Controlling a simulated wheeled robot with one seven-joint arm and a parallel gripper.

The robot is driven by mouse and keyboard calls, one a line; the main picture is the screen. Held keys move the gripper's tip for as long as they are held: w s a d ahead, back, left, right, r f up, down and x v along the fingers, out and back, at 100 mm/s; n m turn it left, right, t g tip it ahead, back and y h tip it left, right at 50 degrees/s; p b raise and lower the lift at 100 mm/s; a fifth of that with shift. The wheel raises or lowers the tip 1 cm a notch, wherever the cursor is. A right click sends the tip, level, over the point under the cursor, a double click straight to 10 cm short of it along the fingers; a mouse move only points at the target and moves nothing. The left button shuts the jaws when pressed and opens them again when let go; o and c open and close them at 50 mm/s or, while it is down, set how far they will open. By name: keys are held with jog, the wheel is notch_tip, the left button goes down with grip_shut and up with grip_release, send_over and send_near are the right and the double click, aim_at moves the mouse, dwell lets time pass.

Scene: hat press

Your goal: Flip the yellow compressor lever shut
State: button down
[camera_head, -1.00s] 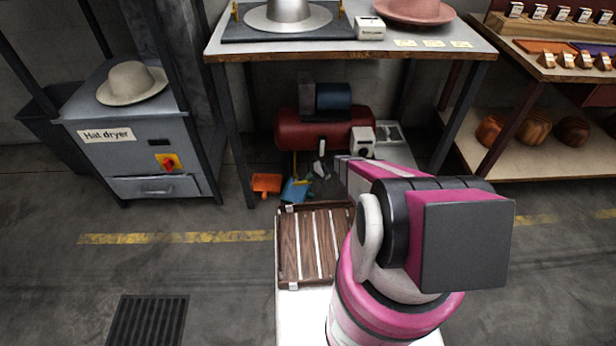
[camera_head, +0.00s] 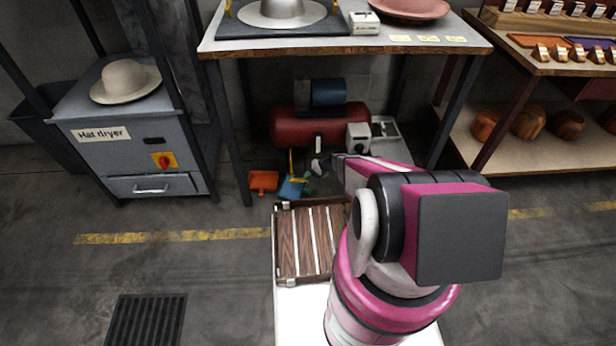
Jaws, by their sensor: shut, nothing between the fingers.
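The compressor (camera_head: 290,130) is a red tank with a dark blue motor (camera_head: 328,93) on top, on the floor under the middle table. A thin yellow piece (camera_head: 291,162), which looks like the lever, hangs upright below the tank's front left. My arm reaches forward to the tank's lower front. My gripper (camera_head: 317,166) is small in the picture, shut and empty, just right of the yellow piece. I cannot tell whether they touch.
The table (camera_head: 350,46) stands over the compressor, its leg (camera_head: 229,140) to the left. Orange (camera_head: 263,181) and blue (camera_head: 292,188) dustpan-like items lie on the floor near the gripper. A white box (camera_head: 358,137) is at the tank's right. The hat dryer (camera_head: 130,140) stands left.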

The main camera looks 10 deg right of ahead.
jog(key=shift+d+f, duration=0.1)
jog(key=shift+f, duration=0.1)
jog(key=v, duration=0.7)
jog(key=shift+r, duration=0.35)
jog(key=shift+d, duration=0.1)
jog(key=s+d+r+h, duration=0.1)
jog(key=s+r+h, duration=0.2)
jog(key=s+r, duration=0.3)
jog(key=s+d+r+h, duration=0.1)
jog(key=s+r+h, duration=0.2)
jog(key=r, duration=1.4)
jog(key=s+d+r+h, duration=0.1)
jog(key=s+r+h, duration=0.3)
jog(key=s+r, duration=0.5)
notch_tip(320, 180, up, 3)
jog(key=shift+s+r, duration=0.1)
jog(key=shift+s, duration=0.25)
jog(key=shift+d, duration=0.1)
